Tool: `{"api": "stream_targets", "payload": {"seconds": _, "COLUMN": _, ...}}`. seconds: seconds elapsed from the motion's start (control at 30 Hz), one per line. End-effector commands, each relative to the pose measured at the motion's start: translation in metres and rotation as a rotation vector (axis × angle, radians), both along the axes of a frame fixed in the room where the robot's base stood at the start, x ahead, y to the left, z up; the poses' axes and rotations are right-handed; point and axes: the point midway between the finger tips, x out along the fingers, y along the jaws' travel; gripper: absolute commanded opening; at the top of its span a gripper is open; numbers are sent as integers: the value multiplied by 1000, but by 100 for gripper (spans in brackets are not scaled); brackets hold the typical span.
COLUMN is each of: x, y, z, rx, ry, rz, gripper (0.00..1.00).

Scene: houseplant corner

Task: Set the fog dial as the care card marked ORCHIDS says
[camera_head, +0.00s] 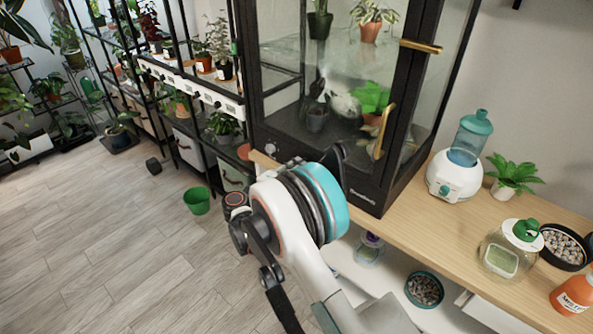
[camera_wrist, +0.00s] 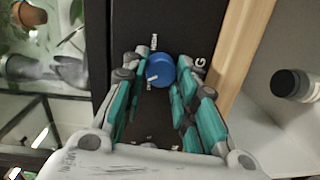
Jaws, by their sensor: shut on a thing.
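A blue round dial (camera_wrist: 161,70) with a white pointer mark sits on the black lower panel of the glass plant cabinet (camera_head: 365,190). Small white lettering surrounds it, with a G legible to its right; the other words are too small to read surely. In the wrist view my gripper (camera_wrist: 165,75) has its teal-padded fingers on both sides of the dial, shut on it. In the head view my arm hides the dial and the fingertips. I see no readable card marked ORCHIDS.
A grey knob (camera_head: 271,149) sits on the cabinet's left front. The wooden bench (camera_head: 410,220) holds a white humidifier (camera_head: 453,180) with a blue tank, a potted fern (camera_head: 513,174), a glass jar (camera_head: 508,250) and an orange bottle (camera_head: 573,295). A green bucket (camera_head: 197,201) stands on the floor.

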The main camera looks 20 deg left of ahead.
Motion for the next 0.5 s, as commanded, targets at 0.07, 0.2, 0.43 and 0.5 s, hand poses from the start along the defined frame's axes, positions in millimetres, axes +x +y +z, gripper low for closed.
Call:
{"api": "stream_targets", "payload": {"seconds": 0.07, "x": 0, "y": 0, "z": 0, "rx": 68, "ry": -27, "rz": 0, "gripper": 3}}
{"api": "stream_targets", "payload": {"seconds": 0.2, "x": 0, "y": -1, "z": 0, "rx": 190, "ry": -78, "rz": -1, "gripper": 3}}
{"api": "stream_targets", "payload": {"seconds": 0.43, "x": -1, "y": -1, "z": 0, "rx": 393, "ry": -161, "rz": -1, "gripper": 3}}
{"api": "stream_targets", "payload": {"seconds": 0.5, "x": -1, "y": -2, "z": 1, "rx": 454, "ry": -186, "rz": 0, "gripper": 3}}
